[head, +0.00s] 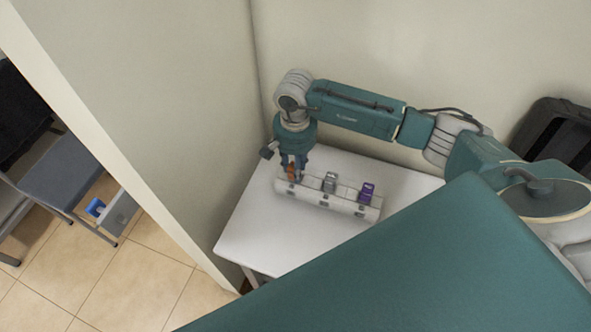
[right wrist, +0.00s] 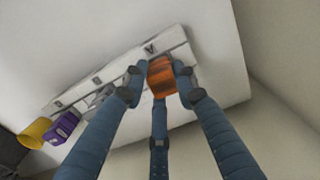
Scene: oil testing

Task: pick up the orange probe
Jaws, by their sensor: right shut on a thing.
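The orange probe (right wrist: 161,77) sits at one end of a white holder (right wrist: 104,75) in the right wrist view. In the head view the orange probe (head: 291,171) is at the holder's left end, partly hidden by the fingers. My right gripper (right wrist: 157,82) is shut on the probe, with fingers on both sides of it. In the head view my right gripper (head: 293,165) points down over the left end of the holder (head: 326,198). I cannot tell whether the probe is still seated in the holder. My left gripper is not in view.
The table in front of the holder is clear. A dark case (head: 556,137) is at the far right.

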